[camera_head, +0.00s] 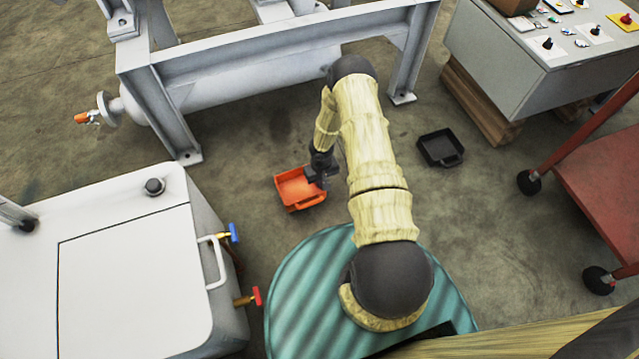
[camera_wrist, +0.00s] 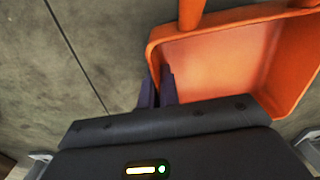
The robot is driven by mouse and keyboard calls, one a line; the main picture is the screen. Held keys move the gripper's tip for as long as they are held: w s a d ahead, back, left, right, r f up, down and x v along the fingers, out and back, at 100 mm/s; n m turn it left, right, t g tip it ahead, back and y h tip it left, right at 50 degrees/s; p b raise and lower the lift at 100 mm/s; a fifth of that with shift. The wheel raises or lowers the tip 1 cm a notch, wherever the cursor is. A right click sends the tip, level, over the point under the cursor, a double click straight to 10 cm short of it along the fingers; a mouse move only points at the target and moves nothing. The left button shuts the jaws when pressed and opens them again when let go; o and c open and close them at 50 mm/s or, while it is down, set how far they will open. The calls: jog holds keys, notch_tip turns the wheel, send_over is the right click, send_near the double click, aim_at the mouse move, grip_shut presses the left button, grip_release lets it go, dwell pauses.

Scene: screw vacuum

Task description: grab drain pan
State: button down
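An orange drain pan (camera_head: 290,190) is on or just above the concrete floor, below the grey steel frame in the head view; I cannot tell whether it touches the floor. Its handle is toward the near side. My gripper (camera_head: 322,178) is at the pan's right side. In the wrist view the orange pan (camera_wrist: 225,60) fills the upper right, and the dark fingers of my gripper (camera_wrist: 157,88) are close together, one on each side of its rim. They look shut on the rim. The fingertips are partly hidden. A black pan (camera_head: 438,150) lies on the floor to the right.
A grey steel frame with a white tank (camera_head: 240,80) stands behind the pan. A white machine (camera_head: 130,270) with blue and red valves is at the lower left. A control console (camera_head: 510,60) and a red cart (camera_head: 605,185) are on the right. Floor around the black pan is clear.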

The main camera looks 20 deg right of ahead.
notch_tip(320, 180, up, 7)
jog(key=p, duration=0.3)
dwell(0.4)
